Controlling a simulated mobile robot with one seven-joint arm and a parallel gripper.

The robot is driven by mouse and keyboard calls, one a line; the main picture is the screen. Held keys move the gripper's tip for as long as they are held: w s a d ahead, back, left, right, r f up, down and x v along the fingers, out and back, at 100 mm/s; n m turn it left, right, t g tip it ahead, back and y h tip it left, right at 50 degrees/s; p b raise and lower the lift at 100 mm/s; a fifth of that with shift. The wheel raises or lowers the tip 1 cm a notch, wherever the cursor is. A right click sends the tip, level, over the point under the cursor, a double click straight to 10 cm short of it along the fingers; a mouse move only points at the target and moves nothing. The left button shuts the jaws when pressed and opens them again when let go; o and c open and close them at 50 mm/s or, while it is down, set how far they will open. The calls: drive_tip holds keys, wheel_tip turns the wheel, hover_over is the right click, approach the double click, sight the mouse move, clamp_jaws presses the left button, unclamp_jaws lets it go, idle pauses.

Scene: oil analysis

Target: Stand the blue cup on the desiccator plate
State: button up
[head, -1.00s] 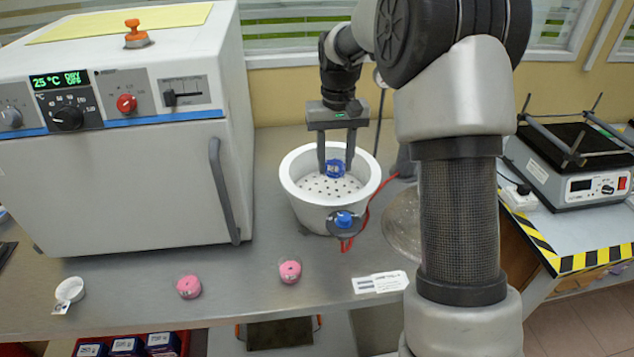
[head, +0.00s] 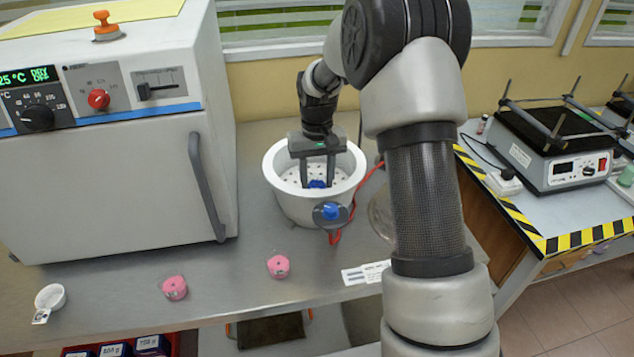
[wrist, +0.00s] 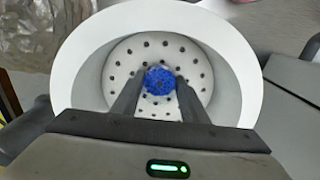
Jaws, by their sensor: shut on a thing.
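The blue cup (head: 317,184) is between the fingertips of my gripper (head: 317,178), low inside the white desiccator bowl (head: 352,190). The wrist view shows the blue cup (wrist: 160,80) from above, with my gripper (wrist: 160,92) shut on it. Below it is the white desiccator plate (wrist: 125,60) with dark round holes; the plate also shows in the head view (head: 294,178). The cup is over the plate's middle. I cannot tell whether its base touches the plate.
A white oven (head: 120,190) stands at the left. Two pink-topped pieces (head: 175,288) (head: 278,266) and a small white cup (head: 50,297) are on the front of the bench. A blue-knobbed valve (head: 331,211) and red hose stick out from the bowl. A hotplate-like device (head: 560,150) stands right.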

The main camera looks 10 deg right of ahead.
drive_tip(key=shift+f, duration=0.15)
drive_tip(key=o, duration=1.1)
